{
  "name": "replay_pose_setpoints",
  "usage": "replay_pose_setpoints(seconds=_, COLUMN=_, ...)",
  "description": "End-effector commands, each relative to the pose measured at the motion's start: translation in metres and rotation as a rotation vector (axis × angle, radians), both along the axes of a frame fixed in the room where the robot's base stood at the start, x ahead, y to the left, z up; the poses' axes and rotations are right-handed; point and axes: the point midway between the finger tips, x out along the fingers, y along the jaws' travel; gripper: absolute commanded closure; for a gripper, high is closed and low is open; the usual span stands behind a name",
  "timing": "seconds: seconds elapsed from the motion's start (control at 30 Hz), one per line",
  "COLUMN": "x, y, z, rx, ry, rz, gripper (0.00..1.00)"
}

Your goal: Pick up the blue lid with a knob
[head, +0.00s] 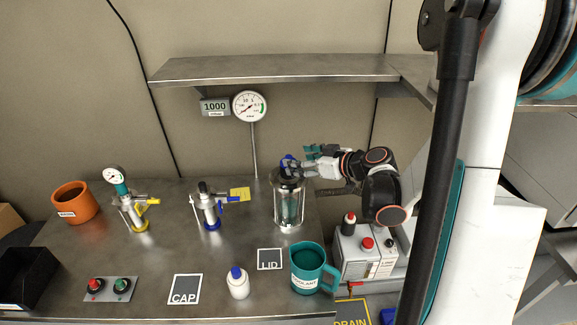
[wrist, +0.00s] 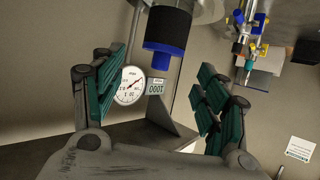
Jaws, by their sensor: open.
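The blue lid with a knob (head: 287,161) sits on top of a glass jar in a metal frame (head: 291,207) at the back right of the bench. In the wrist view its blue and black knob (wrist: 166,35) shows at the top, in the space ahead of and between the fingers. My gripper (head: 305,159) is at the height of the knob, on its right side in the head view. In the wrist view my gripper (wrist: 152,88) is open and empty, with its teal pads apart. The fingertips partly cover the lid in the head view.
A steel shelf (head: 270,69) runs above the bench, and a gauge (head: 250,106) stands behind the jar. A LID mat (head: 269,259), a teal mug (head: 308,268) and a white bottle (head: 238,284) are in front. Clamp devices (head: 210,207) stand to the left.

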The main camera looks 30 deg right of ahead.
Motion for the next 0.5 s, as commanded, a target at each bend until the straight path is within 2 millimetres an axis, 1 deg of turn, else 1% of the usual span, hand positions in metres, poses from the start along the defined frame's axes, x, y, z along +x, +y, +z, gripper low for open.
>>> replay_pose_setpoints(seconds=0.17, x=0.010, y=0.005, z=-0.003, rx=-0.001, ry=-0.001, rz=0.002, gripper=0.33)
replay_pose_setpoints(seconds=0.4, x=0.040, y=0.018, z=-0.013, rx=0.000, ry=0.000, rz=0.002, gripper=0.33)
replay_pose_setpoints(seconds=0.5, x=0.047, y=0.020, z=-0.015, rx=-0.001, ry=0.000, rz=0.000, gripper=0.33)
